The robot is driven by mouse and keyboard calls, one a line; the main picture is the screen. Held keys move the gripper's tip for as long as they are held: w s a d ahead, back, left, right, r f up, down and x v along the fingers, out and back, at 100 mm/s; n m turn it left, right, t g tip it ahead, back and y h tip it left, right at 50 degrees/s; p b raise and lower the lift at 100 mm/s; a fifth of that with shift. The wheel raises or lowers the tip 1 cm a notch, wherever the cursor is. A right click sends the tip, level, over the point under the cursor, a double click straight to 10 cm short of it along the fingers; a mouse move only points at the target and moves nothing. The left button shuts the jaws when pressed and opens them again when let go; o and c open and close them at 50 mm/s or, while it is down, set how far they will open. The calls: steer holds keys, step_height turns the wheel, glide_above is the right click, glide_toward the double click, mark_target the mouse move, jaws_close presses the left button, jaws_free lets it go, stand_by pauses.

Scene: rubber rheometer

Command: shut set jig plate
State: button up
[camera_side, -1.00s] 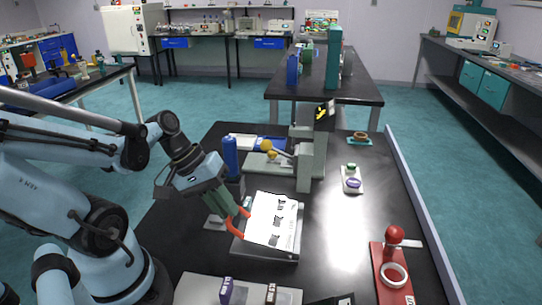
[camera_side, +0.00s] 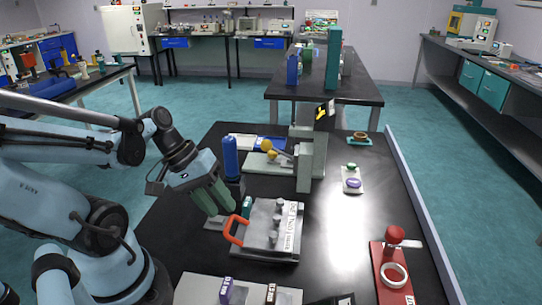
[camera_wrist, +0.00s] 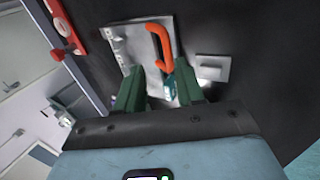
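The jig plate (camera_side: 259,238) is a grey metal plate lying nearly flat on the black bench in the side view, with several raised round pieces and a white printed strip on its right. An orange-red loop handle (camera_side: 235,231) stands at its left edge. The plate (camera_wrist: 137,45) and handle (camera_wrist: 160,45) also show in the wrist view. My gripper (camera_side: 222,208) is up and left of the handle, apart from it and empty. In the wrist view its green fingers (camera_wrist: 160,88) are spread, with the handle's end seen between and beyond them.
A small dark green block (camera_side: 247,207) is behind the handle. A blue cylinder (camera_side: 230,157) and a grey stand (camera_side: 305,165) are behind the plate. A red tool with a white ring (camera_side: 393,272) is at right. A pale tray (camera_side: 195,289) is in front.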

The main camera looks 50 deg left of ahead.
steer(key=v, duration=1)
steer(key=shift+r, duration=0.15)
steer(key=shift+s, duration=0.1)
steer(key=w+d+f+m+t+y, duration=0.3)
steer(key=w+d+m, duration=0.4)
steer(key=w, duration=0.4)
steer(key=shift+w+d+f+m+y, duration=0.15)
steer(key=shift+d+f+m+y, duration=0.2)
steer(key=shift+m+y, duration=0.4)
